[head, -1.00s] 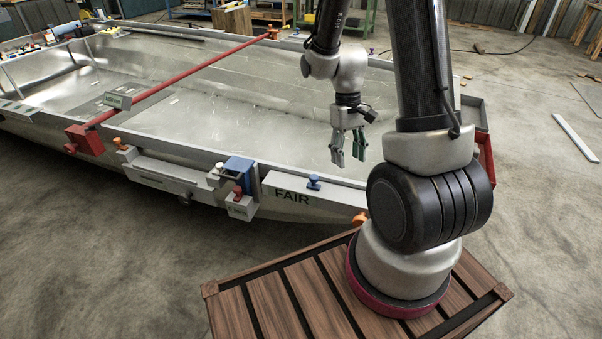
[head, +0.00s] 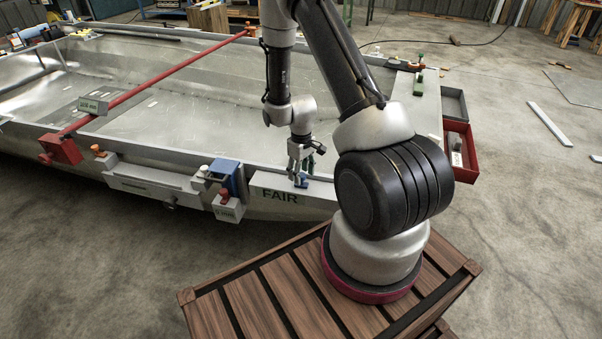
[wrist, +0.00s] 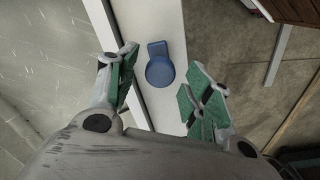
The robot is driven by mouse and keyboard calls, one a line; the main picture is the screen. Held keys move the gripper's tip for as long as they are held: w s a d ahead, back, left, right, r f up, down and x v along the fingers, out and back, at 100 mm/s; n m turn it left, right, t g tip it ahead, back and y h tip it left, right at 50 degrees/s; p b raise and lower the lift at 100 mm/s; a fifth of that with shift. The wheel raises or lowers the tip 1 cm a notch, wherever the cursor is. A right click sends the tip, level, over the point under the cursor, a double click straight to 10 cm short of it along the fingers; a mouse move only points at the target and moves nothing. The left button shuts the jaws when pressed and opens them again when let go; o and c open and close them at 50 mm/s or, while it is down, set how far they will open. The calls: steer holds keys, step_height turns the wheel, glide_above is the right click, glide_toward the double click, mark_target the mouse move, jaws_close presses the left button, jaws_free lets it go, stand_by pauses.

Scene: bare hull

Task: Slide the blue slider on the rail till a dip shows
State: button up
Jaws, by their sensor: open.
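The blue slider (head: 301,183) is a small knob on the pale rail (head: 262,193) marked FAIR, along the hull's near edge. In the wrist view the slider (wrist: 160,70) has a round top with a narrower tab and sits on the white rail (wrist: 150,20). My gripper (head: 299,175) is over the rail at the slider. In the wrist view its green-padded fingers (wrist: 158,92) are spread, one on each side of the slider's line, with the slider a little beyond their gap. Contact cannot be told. No dip is visible in the rail.
A blue block (head: 236,172) and a small box with a red knob (head: 224,196) stand left of the rail. A red bar (head: 150,92) crosses the hull. A red tray (head: 461,150) hangs at the hull's right end.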

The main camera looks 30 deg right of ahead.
mark_target(315, 188)
steer(key=shift+f, duration=0.25)
steer(key=shift+c, duration=0.2)
jaws_close()
steer(key=s+d, duration=0.3)
steer(key=shift+s+d, duration=0.25)
steer(key=shift+s, duration=0.05)
steer(key=shift+o, duration=0.2)
jaws_free()
steer(key=shift+r, duration=0.1)
step_height(315, 188, up, 12)
